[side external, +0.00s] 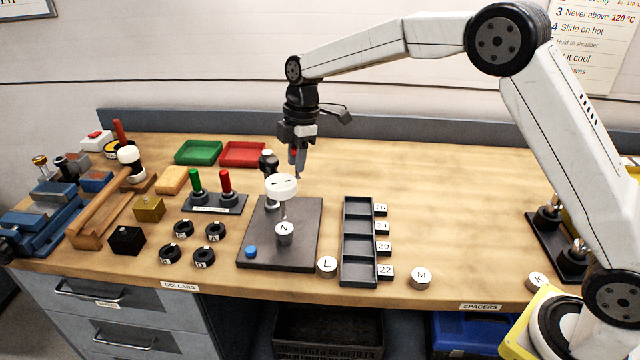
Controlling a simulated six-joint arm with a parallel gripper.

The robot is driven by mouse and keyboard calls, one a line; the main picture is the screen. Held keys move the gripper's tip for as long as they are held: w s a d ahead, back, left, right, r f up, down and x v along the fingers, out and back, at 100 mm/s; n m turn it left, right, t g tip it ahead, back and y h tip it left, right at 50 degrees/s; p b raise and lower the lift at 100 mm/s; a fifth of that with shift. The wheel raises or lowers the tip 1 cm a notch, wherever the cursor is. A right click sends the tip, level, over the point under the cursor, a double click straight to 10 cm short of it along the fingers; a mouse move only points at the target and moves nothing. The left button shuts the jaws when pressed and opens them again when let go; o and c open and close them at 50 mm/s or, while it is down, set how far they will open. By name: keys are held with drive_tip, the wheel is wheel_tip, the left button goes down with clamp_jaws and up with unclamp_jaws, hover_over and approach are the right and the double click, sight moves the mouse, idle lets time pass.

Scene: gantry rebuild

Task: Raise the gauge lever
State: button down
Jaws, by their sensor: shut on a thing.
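The gauge (281,186) has a white round dial on a dark post. It stands on a dark grey base plate (305,215) left of the bench's middle. Spacer N (284,234), a short metal cylinder, stands on the plate under the gauge's thin stem. My gripper (298,168) points down just behind and right of the dial. Its fingers are shut on the gauge lever, which is small and mostly hidden between them. I cannot tell from this view how high the lever stands. A blue knob (251,251) is at the plate's front left corner.
A black slotted tray (345,280) with numbered tags stands right of the plate. Spacers L (327,267), M (420,279) and K (537,280) stand near the front edge. Several black collars (183,229) lie left. Green (198,152) and red (243,154) trays are behind.

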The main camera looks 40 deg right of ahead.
drive_tip(key=shift+c, duration=2.4)
unclamp_jaws()
drive_tip(key=shift+r, duration=0.1)
wheel_tip(320, 180, up, 8)
drive_tip(key=d, duration=0.1)
drive_tip(key=shift+f, duration=0.2)
drive_tip(key=shift+d, duration=0.1)
drive_tip(key=s+d+f+m+t, duration=0.1)
drive_tip(key=s+f+m, duration=0.3)
drive_tip(key=s, duration=0.4)
drive_tip(key=s+d+f+m+h, duration=0.1)
drive_tip(key=s+d+f+m, duration=0.2)
drive_tip(key=s, duration=0.6)
drive_tip(key=s+d+f+m+t, duration=0.1)
drive_tip(key=s+d+f+m, duration=0.2)
drive_tip(key=s+f+m, duration=0.4)
drive_tip(key=shift+s+f+m+t+h, duration=0.2)
drive_tip(key=shift+s+m+t+h, duration=0.15)
drive_tip(key=shift+s+m, duration=0.85)
